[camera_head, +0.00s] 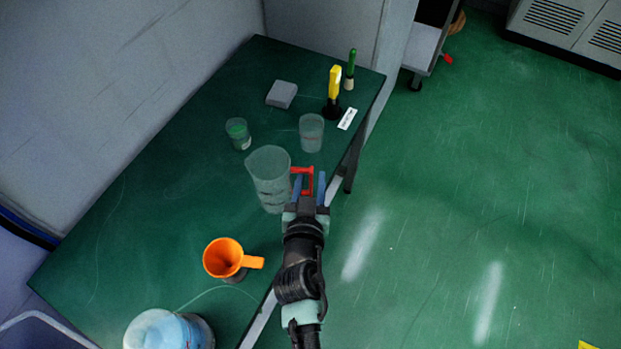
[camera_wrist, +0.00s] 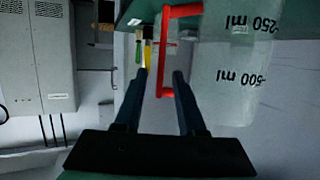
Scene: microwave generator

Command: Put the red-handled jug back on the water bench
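The clear jug (camera_head: 268,180) with the red handle (camera_head: 308,181) stands upright on the dark green bench (camera_head: 165,175), near its right edge. My gripper (camera_head: 308,187) is at the handle, on the jug's right side. In the wrist view, the red handle (camera_wrist: 163,50) runs between the two fingertips of my gripper (camera_wrist: 160,75), with gaps showing beside it, so the fingers are open around it. The jug (camera_wrist: 232,60) also shows there, with 250 ml and 500 ml marks. I cannot tell whether this is the water bench.
An orange funnel-like cup (camera_head: 224,256) and a blue-white container (camera_head: 168,331) are nearer. Yellow (camera_head: 335,82) and green (camera_head: 350,68) tools stand at the far end.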

